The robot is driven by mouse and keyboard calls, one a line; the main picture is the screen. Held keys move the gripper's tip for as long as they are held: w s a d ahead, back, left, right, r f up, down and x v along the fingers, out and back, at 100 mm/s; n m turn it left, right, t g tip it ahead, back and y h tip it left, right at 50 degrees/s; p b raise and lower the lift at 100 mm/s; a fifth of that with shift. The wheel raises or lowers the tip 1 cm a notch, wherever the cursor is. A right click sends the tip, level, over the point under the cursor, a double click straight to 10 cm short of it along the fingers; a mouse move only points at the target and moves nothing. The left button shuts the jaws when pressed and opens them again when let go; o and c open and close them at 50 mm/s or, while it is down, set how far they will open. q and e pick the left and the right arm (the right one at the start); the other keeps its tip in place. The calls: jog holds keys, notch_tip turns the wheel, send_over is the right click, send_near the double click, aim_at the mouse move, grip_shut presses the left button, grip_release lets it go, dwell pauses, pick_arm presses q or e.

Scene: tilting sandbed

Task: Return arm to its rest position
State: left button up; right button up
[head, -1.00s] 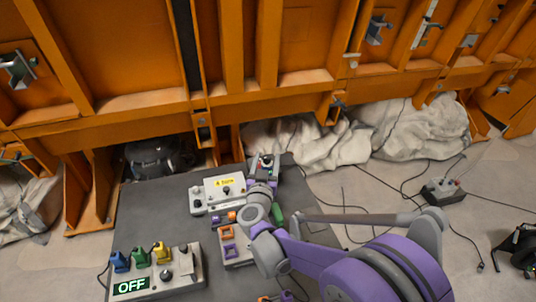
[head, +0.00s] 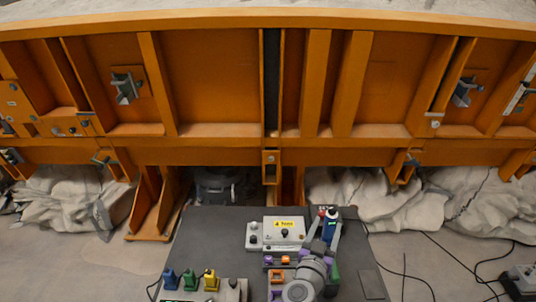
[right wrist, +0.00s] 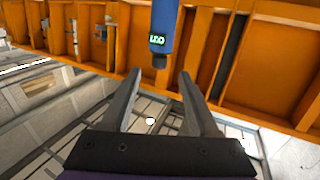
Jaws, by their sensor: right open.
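My right gripper (head: 326,230) is over the far right part of the dark table (head: 212,235), with its two grey fingers pointing away from me. It is open. A blue device (head: 330,222) shows between or just beyond the fingertips in the head view. In the right wrist view this blue device (right wrist: 163,25) has a lit green label and a dark end. There it stands beyond the gap between the open fingers (right wrist: 158,95), and no finger closes on it. My right forearm hides part of the table. My left gripper is not in view.
A white control box (head: 283,232) with a yellow label stands left of the gripper. Nearer are purple and orange blocks (head: 277,275) and a box with blue, green and yellow switches (head: 190,281). The orange sandbed frame (head: 215,85) stands behind the table.

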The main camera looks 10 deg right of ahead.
jog(key=s+a+r+n+t+y+p, duration=0.1)
jog(key=a+r+n+y+p, duration=0.1)
jog(key=a+r+n+y, duration=0.3)
jog(key=s+a+n+t+y+p, duration=0.1)
jog(key=s+a+n+y, duration=0.1)
jog(key=a+y, duration=0.45)
jog(key=s+f+g+p, duration=0.1)
jog(key=s+f+g, duration=0.2)
jog(key=s, duration=0.3)
jog(key=s+d+f+g+p, duration=0.1)
jog(key=s+f+g, duration=0.2)
jog(key=s, duration=0.4)
jog(key=s+f+g+p, duration=0.1)
jog(key=s+f+g, duration=0.3)
jog(key=s+g, duration=0.1)
jog(key=shift+s+d+h, duration=0.15)
jog(key=shift+s+h, duration=0.2)
jog(key=shift+s, duration=0.55)
